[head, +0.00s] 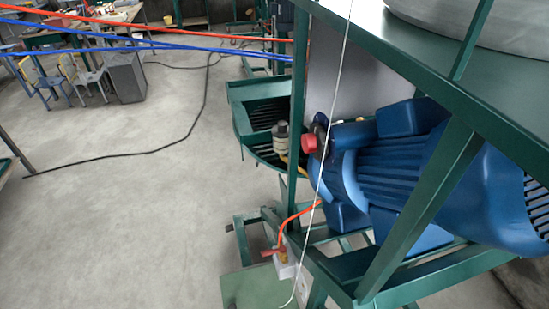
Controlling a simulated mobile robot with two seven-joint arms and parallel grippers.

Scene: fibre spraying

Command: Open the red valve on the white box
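The white box (285,268) is small and sits low on the green frame, near the bottom centre of the head view. The red valve (273,251) is on top of it, with its handle pointing to the left. An orange-red hose (291,218) rises from the valve and curves up to the right towards the blue motor. A thin white cord passes close beside the box. Neither of my grippers shows in the head view.
A large blue motor (400,170) with a red knob (310,144) fills the right side inside a green steel frame (297,100). A red hose and blue hoses cross the top left. Open concrete floor (130,210) lies left, with a black cable. Chairs stand farther back.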

